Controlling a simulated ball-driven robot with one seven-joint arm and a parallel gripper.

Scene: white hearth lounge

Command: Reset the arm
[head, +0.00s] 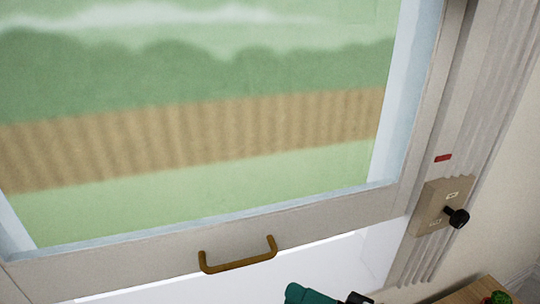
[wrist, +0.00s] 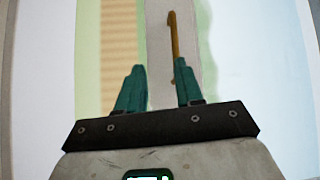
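My gripper (wrist: 156,88) is open and empty in the wrist view, with its two teal fingers apart. The window's brass handle (wrist: 173,45) shows beyond the right fingertip there; I cannot tell whether they touch. In the head view, the same handle (head: 238,258) sits on the bottom rail of the window sash (head: 120,270). Only a teal part of my gripper (head: 310,294) and a dark part of my arm show at the bottom edge, below and right of the handle. The rest of my arm is out of view.
A beige plate (head: 432,208) with a black knob (head: 458,218) is on the right window frame, below a small red mark (head: 443,158). A wooden surface (head: 470,292) with something green (head: 500,297) is at the bottom right. A bright white area lies below the sash.

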